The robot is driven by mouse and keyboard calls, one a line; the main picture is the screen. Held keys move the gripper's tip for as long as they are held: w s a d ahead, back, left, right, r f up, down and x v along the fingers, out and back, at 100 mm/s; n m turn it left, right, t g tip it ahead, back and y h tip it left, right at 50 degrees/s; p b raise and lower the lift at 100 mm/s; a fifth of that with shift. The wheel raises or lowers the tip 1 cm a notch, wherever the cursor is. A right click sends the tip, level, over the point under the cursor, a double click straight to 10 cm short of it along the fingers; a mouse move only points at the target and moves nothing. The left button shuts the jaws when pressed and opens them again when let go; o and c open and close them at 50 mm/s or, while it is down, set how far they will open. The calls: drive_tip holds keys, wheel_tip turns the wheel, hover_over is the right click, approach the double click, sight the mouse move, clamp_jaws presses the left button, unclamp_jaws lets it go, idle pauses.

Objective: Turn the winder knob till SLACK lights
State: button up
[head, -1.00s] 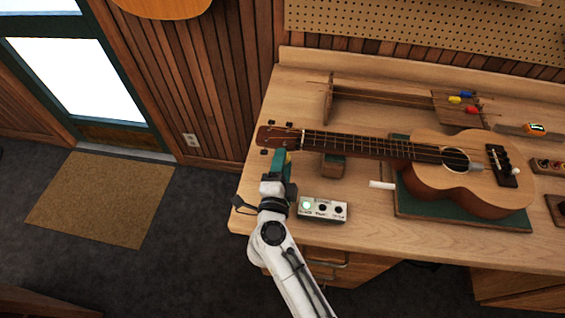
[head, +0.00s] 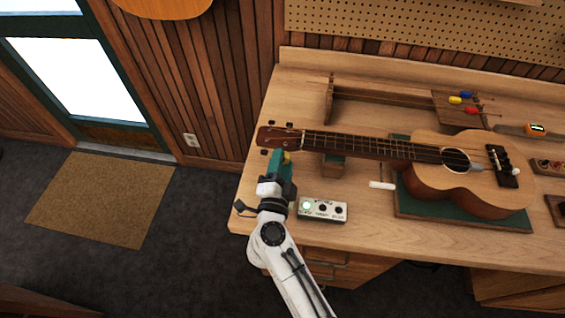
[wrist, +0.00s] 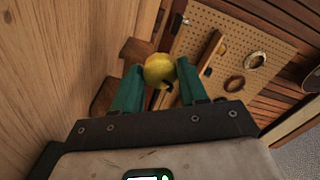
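The ukulele (head: 470,175) lies on the bench with its headstock (head: 275,137) toward the left. The yellow winder knob (wrist: 158,70) sits between my gripper's teal fingertips (wrist: 160,76) in the wrist view, with both tips close against its sides. In the head view my gripper (head: 284,160) is below the headstock, and part of the yellow knob (head: 288,157) shows at its tip. The small grey indicator box (head: 322,210) stands just right of my gripper. Its leftmost lamp (head: 306,206) glows pale green; the other two are dark. Its labels are too small to read surely.
A green mat (head: 410,207) lies under the ukulele body, and a small block (head: 333,165) is under the neck. A white stick (head: 382,185) lies beside the mat. A wooden rack (head: 375,93) with coloured-handled tools is behind. The bench's left edge is near my arm.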

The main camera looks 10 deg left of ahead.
drive_tip(key=shift+o, duration=0.5)
drive_tip(key=s+b, duration=0.1)
drive_tip(key=s, duration=0.9)
drive_tip(key=shift+s+a, duration=0.15)
drive_tip(key=shift+s, duration=0.25)
